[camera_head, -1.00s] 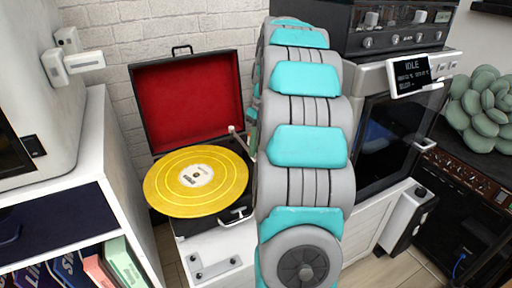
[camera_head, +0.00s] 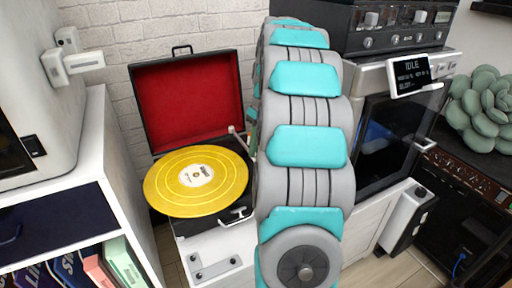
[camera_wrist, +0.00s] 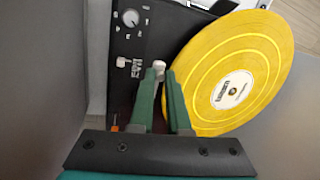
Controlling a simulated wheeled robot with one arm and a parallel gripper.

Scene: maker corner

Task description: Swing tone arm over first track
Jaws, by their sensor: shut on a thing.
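A yellow record (camera_head: 196,181) with a pale label lies on an open turntable (camera_head: 187,103) with a red-lined lid. It also shows in the wrist view (camera_wrist: 235,65). The tone arm (camera_head: 238,139) shows as a pale stick by the record's right back edge, and my arm hides what lies to its right. In the wrist view the green fingers of my gripper (camera_wrist: 161,78) are shut on the tone arm, with a small pale part (camera_wrist: 159,67) showing at the tips, just beside the record's rim. My gripper is hidden in the head view.
A control panel with a knob (camera_wrist: 131,18) is on the turntable deck. A white cabinet (camera_head: 95,190) stands at left. An oven-like machine (camera_head: 385,140) with an "IDLE" display stands at right, and a bracketed plate (camera_head: 213,266) lies in front of the turntable.

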